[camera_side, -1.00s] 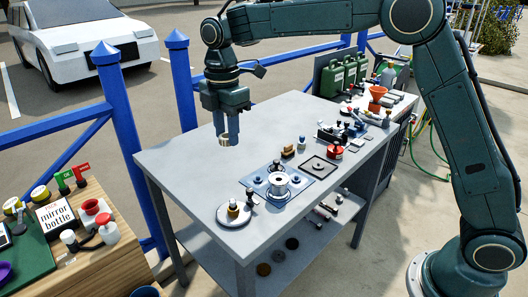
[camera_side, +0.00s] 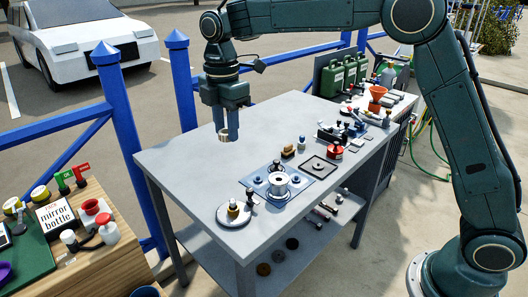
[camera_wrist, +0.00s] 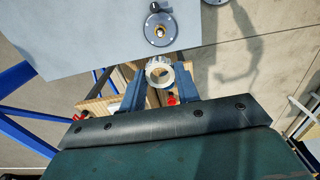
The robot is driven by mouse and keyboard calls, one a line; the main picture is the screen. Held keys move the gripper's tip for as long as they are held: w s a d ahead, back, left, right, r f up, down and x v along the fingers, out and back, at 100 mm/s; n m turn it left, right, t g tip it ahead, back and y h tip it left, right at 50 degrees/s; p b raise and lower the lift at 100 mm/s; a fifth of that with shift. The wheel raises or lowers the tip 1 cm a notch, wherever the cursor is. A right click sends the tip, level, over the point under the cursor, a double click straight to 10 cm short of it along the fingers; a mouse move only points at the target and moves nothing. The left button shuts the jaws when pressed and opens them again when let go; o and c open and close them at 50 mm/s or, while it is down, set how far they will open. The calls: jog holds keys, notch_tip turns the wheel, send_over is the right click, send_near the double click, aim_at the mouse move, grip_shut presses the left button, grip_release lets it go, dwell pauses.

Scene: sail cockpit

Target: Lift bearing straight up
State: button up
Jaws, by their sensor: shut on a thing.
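The bearing (camera_side: 223,138) is a small pale metal ring held between the fingertips of my gripper (camera_side: 228,133). In the side view it hangs in the air above the left part of the grey table (camera_side: 190,160), apart from the surface. In the wrist view my gripper (camera_wrist: 160,80) is shut on the bearing (camera_wrist: 154,67), whose round open bore faces the camera. The blue-grey fingers press on it from both sides.
A round plate with a brass-topped part (camera_side: 234,213) stands at the table's front. A blue plate holds a silver spool (camera_side: 279,184). A dark square tray (camera_side: 318,166) and a red-capped item (camera_side: 336,152) lie right. A wooden side table (camera_side: 95,265) stands left. The table's left area is clear.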

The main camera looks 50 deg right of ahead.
jog(key=shift+r, duration=1.6)
